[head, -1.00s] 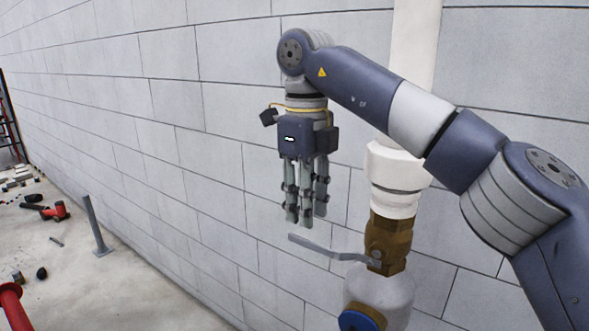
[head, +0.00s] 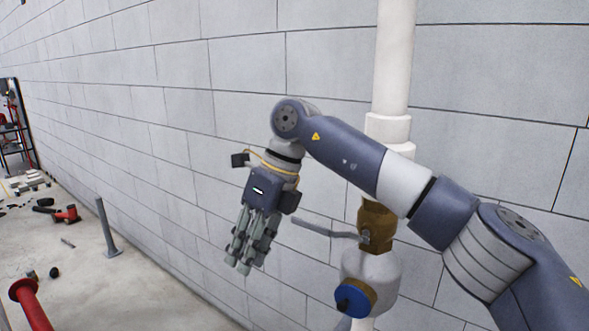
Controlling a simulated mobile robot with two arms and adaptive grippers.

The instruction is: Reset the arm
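My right arm comes in from the right and bends down at the wrist. My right gripper (head: 246,262) hangs in front of the block wall, left of the valve handle, with its fingers pointing down. Its fingers look close together, but their gap cannot be judged from this side. I see nothing held in it. The grey lever handle (head: 318,228) sticks out left from the brass valve (head: 377,226) on the white pipe (head: 394,60). The gripper appears apart from the handle. My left gripper is not in view.
A blue cap (head: 353,299) sits below the valve. A grey post (head: 107,228) stands on the floor at left. A red pipe with a flange (head: 30,303) is at the lower left. A red tool (head: 66,214) and debris lie on the floor. The block wall (head: 190,130) runs behind.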

